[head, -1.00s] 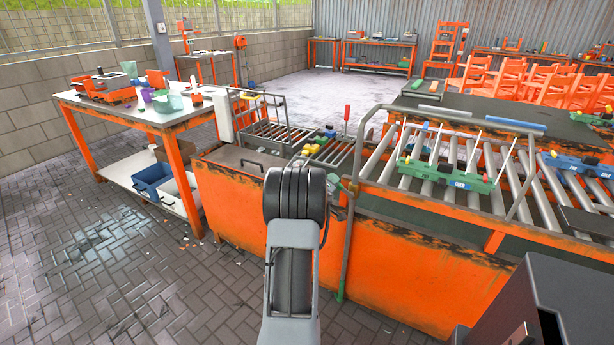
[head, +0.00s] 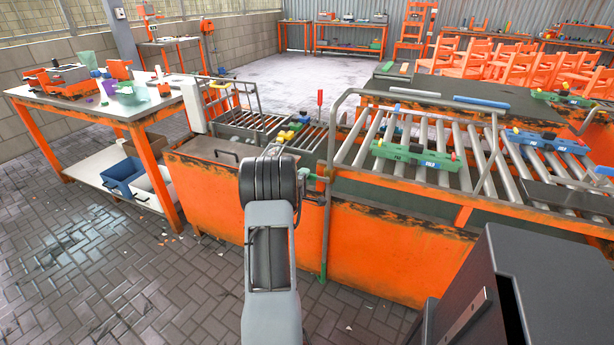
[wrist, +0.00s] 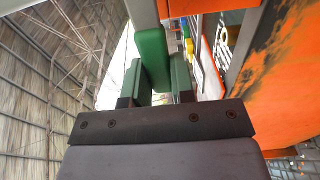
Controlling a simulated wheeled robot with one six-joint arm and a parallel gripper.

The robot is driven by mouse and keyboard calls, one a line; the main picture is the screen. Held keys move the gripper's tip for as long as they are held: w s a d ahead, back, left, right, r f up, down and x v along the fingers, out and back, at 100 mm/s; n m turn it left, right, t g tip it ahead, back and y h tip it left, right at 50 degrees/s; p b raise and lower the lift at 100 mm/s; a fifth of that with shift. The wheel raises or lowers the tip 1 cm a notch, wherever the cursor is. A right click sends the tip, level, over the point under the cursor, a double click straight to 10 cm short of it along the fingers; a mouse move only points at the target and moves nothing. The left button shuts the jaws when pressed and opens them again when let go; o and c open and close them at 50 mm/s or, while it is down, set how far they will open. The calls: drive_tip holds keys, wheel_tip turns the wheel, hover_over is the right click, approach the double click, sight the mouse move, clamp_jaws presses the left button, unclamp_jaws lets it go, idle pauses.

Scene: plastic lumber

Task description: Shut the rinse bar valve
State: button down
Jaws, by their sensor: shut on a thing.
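The rinse bar valve's green handle (wrist: 152,58) is between the two jaws of my gripper (wrist: 156,78) in the wrist view, and they are shut on it. A grey pipe (wrist: 143,14) shows just beyond the handle. In the head view, a bit of green at the valve (head: 309,173) shows beside the upright pipe (head: 325,225) at the front of the orange conveyor bench. My arm hides the gripper and most of the handle there. I cannot tell the handle's exact angle.
The orange bench (head: 385,240) with its roller conveyor (head: 430,130) stands close in front of my arm. Green and blue fixtures (head: 413,157) lie on the rollers. A work table (head: 100,100) stands at left. The paved floor (head: 110,260) at lower left is clear.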

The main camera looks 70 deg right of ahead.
idle(0.3)
drive_tip(key=c, duration=1)
unclamp_jaws()
drive_tip(key=shift+o, duration=0.2)
drive_tip(key=a+p, duration=0.1)
drive_tip(key=a, duration=1.3)
drive_tip(key=shift+d, duration=0.1)
